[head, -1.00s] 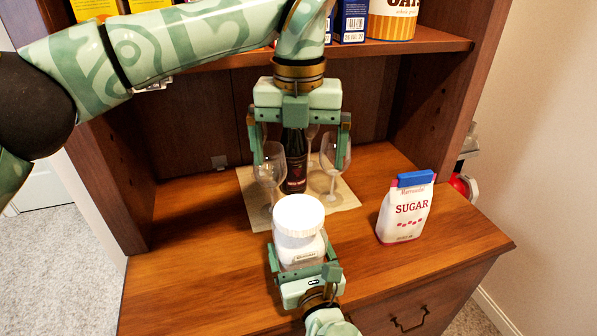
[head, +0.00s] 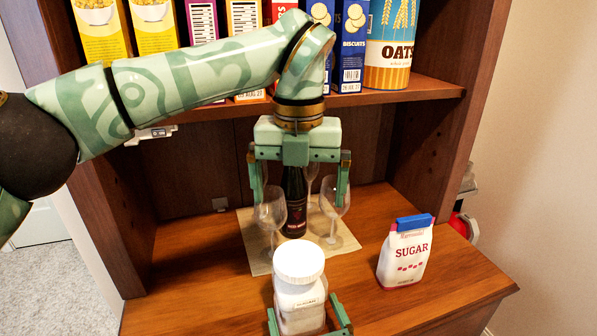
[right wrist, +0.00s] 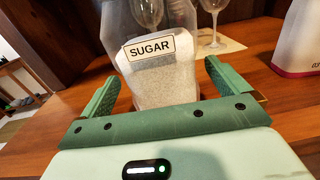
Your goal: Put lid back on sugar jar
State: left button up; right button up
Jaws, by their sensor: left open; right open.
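The sugar jar (head: 298,305) is a clear, squarish jar of white sugar standing upright on the wooden counter. Its white round lid (head: 298,262) sits on top of the jar and looks level. In the right wrist view the jar (right wrist: 168,85) shows its SUGAR label; its top is out of frame. My right gripper (head: 310,318) is open low at the jar's front, one finger on each side; it also shows in the right wrist view (right wrist: 160,90). My left gripper (head: 300,202) is open and empty above and behind the lid, apart from it.
Wine glasses (head: 271,215) and a dark bottle (head: 294,200) stand on a mat (head: 262,262) behind the jar. A sugar bag (head: 404,255) with a blue clip stands to the right. Boxes and an oats canister (head: 390,50) fill the shelf (head: 400,90) above.

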pick_arm(q)
jog(key=r, duration=0.1)
jog(key=r+p, duration=0.1)
jog(key=shift+s+r, duration=0.35)
jog(key=shift+r, duration=0.05)
pick_arm(e)
jog(key=v, duration=1.2)
jog(key=shift+s, duration=0.1)
